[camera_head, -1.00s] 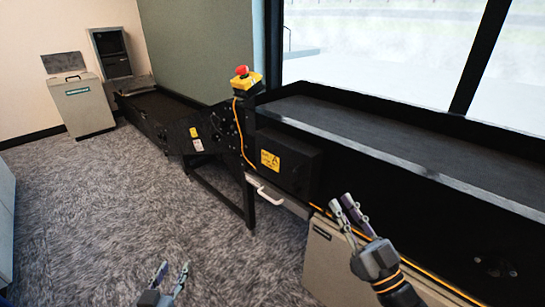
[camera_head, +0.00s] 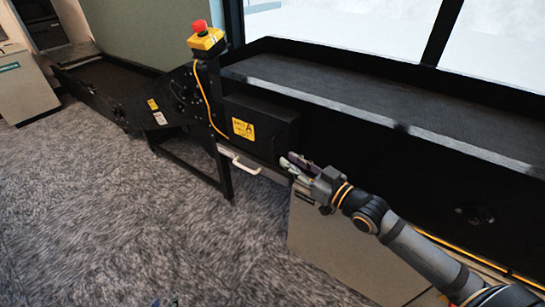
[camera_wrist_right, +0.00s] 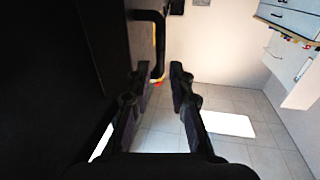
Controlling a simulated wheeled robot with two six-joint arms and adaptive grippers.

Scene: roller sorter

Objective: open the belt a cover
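The belt A cover (camera_head: 262,122) is a black box on the conveyor's side with a yellow label (camera_head: 243,129); it looks shut. My right gripper (camera_head: 289,161) is beside its lower right end, pointing left. In the right wrist view my right gripper (camera_wrist_right: 157,76) is open, with nothing between its fingers. A dark bent handle (camera_wrist_right: 161,40) stands out from a black panel ahead of it, apart from the fingers. Only small tips of my left gripper (camera_head: 165,302) show at the bottom edge of the head view; the rest is out of frame.
A white handle (camera_head: 240,162) sits below the cover. A red emergency stop on a yellow box (camera_head: 206,38) stands above left, with an orange cable. A beige panel (camera_head: 330,240) is under the belt (camera_head: 400,110). The carpet (camera_head: 110,220) at left is clear.

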